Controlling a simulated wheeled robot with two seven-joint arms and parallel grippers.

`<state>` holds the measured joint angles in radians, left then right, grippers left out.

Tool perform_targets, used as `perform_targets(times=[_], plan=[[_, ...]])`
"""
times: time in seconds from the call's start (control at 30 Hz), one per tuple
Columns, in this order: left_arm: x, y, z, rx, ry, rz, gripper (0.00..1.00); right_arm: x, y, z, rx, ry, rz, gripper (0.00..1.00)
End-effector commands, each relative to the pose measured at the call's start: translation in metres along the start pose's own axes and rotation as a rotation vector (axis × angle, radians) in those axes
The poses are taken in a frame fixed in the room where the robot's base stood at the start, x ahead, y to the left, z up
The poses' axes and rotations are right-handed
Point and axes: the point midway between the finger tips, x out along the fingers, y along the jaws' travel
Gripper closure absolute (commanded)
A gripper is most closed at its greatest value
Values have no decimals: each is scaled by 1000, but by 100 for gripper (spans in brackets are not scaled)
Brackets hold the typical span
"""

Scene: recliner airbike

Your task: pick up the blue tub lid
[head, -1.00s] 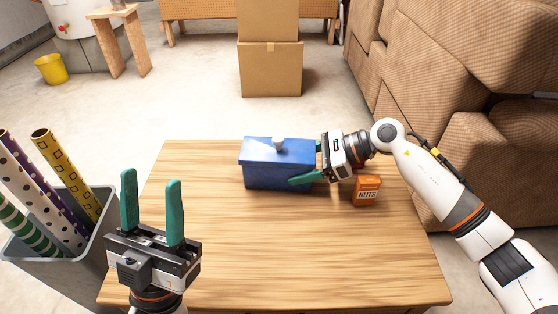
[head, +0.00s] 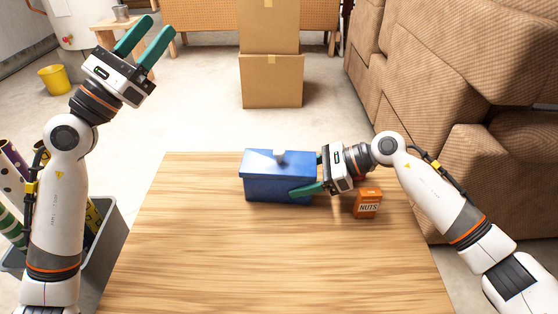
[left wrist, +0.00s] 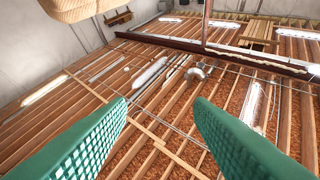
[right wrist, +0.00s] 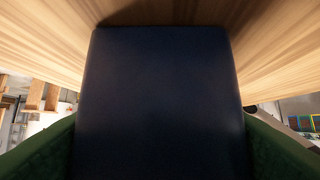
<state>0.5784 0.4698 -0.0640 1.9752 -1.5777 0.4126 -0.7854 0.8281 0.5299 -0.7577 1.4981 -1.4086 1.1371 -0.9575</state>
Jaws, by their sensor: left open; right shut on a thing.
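The blue tub (head: 278,190) sits on the wooden table with its blue lid (head: 262,160) on top. The lid has a small pale knob (head: 281,157) at its middle. My right gripper (head: 307,174) is shut on the tub's right end, one green finger along the front side and the other behind. In the right wrist view the dark tub wall (right wrist: 160,100) fills the space between the fingers. My left gripper (head: 146,40) is open and empty, raised at the upper left, well away from the tub. The left wrist view shows its two spread fingers pointing at the ceiling.
An orange nuts box (head: 367,203) stands on the table (head: 270,260) just right of the tub, close to my right gripper. A grey bin (head: 110,235) with wrapping rolls is at the table's left. The table's front and left are clear. Cardboard boxes (head: 271,80) stand behind.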

Motion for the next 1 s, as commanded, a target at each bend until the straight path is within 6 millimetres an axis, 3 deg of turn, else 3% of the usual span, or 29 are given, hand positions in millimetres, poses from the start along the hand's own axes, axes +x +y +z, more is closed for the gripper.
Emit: perform_targets(times=[0.03, 0.1, 0.2, 0.3, 0.4, 0.47, 0.57, 0.7, 0.83, 1.0], plan=[[26, 22, 9, -49, -51, 97, 53, 0, 0, 0, 0, 0, 0, 55], [54, 59, 28, -135, -157, 241, 53, 0, 0, 0, 0, 0, 0, 55], [82, 113, 53, -232, -343, 431, 53, 0, 0, 0, 0, -1, 0, 55], [95, 161, 77, -290, -569, 586, 53, 0, 0, 0, 0, -1, 0, 55], [95, 196, 99, -306, -829, 690, 53, 0, 0, 0, 0, -1, 0, 55], [91, 210, 110, -295, -997, 721, 53, 0, 0, 0, 0, -1, 0, 55], [79, 217, 126, -253, -1283, 711, 53, 0, 0, 0, 1, -1, 0, 55], [61, 203, 133, -169, -1626, 591, 53, 0, 0, 0, 1, -1, 0, 55], [50, 183, 128, -101, -1835, 447, 53, 0, 0, 1, 1, -1, 0, 55], [42, 168, 122, -58, -1956, 330, 53, 0, 0, 0, 0, -1, 0, 55]])
